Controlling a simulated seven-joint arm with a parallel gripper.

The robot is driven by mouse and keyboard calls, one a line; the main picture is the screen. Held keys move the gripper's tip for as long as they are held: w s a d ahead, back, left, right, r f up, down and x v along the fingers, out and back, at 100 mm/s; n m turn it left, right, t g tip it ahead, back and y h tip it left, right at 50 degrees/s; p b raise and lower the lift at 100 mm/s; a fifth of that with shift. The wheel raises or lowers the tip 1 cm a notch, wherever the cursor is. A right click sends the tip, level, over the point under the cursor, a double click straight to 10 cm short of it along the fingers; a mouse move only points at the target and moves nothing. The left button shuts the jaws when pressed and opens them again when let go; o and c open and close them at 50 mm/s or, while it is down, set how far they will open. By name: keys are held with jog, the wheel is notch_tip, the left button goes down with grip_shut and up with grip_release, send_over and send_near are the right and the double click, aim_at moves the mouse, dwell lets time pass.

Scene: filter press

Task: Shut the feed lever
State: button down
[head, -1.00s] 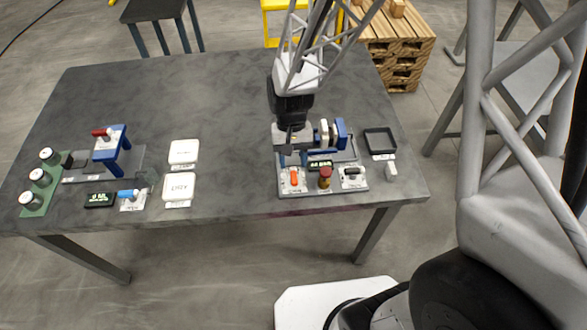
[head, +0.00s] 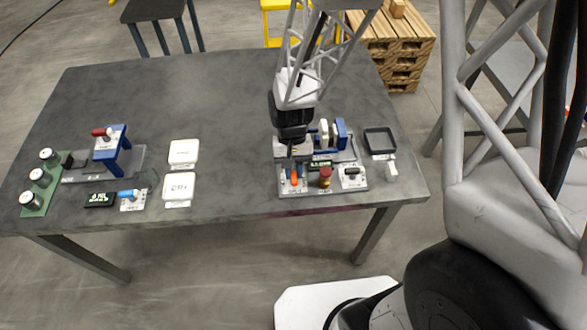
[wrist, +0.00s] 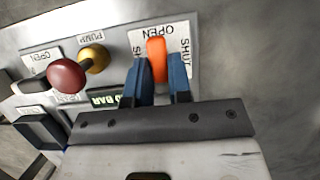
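An orange lever (wrist: 157,60) stands on a white plate marked OPEN at the far end and SHUT at the sides. It points toward OPEN; no feed label is readable. In the head view the orange lever (head: 294,180) is at the left front of the right-hand station. My gripper (wrist: 158,78) has one blue finger on each side of the lever, very close to it. Whether the fingers press on it is not clear. In the head view my gripper (head: 294,171) is low over the plate and partly hides the lever.
Beside the lever are a red knob (wrist: 67,76) on a yellow pump base, a display (wrist: 105,98) and a black-handled lever (head: 352,171). A blue press frame (head: 342,133) stands behind. A second station with a blue-handled lever (head: 128,194) is at left.

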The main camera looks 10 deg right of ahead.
jog(key=shift+m, duration=0.3)
jog(key=m, duration=0.2)
jog(key=m+y, duration=0.1)
jog(key=shift+d+m+y, duration=0.15)
jog(key=shift+m+y, duration=0.15)
jog(key=shift+m, duration=0.1)
jog(key=m, duration=0.2)
jog(key=m+t+y, duration=0.1)
jog(key=m, duration=0.1)
jog(key=shift+s+d+m+y, duration=0.1)
jog(key=shift+m+y, duration=0.2)
jog(key=m+t, duration=0.1)
jog(key=m, duration=0.3)
jog(key=shift+s+d+m+t+y, duration=0.1)
jog(key=shift+m+t+y, duration=0.2)
jog(key=shift+t+y, duration=0.1)
jog(key=shift+s+m+t+y, duration=0.15)
jog(key=shift+m+t, duration=0.25)
jog(key=shift+m, duration=0.7)
jog(key=shift+m+t+y, duration=0.15)
jog(key=shift+m+t, duration=0.25)
jog(key=shift+m, duration=0.7)
jog(key=c, duration=1)
grip_release()
jog(key=shift+c, duration=0.2)
jog(key=shift+r, duration=0.1)
